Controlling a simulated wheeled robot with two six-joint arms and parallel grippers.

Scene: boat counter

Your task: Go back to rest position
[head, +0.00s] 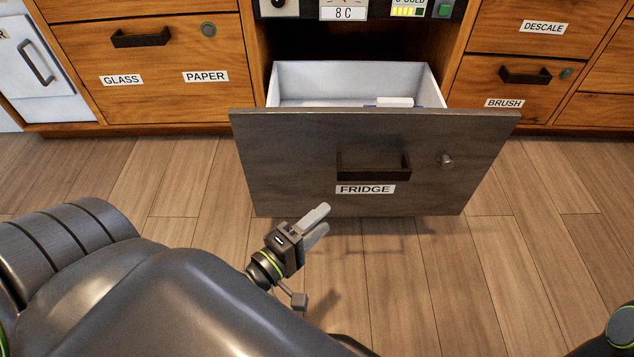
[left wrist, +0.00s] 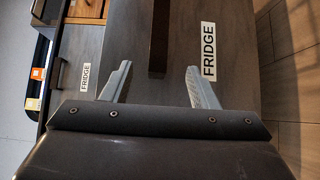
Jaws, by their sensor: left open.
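My left gripper (head: 317,224) is in front of the grey fridge drawer's lower edge in the head view, empty and apart from the handle. In the left wrist view its two fingers (left wrist: 158,85) are spread with nothing between them. The fridge drawer (head: 290,155) is pulled open, with a dark handle (head: 373,165), a round knob and a FRIDGE label on its front. A white item with a blue part (head: 395,102) lies inside the drawer, mostly hidden by its front. My right gripper is out of view; only a bit of my right arm shows at the bottom right corner.
A control panel (head: 360,10) is above the open drawer. The plank floor (head: 540,260) is clear around the drawer.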

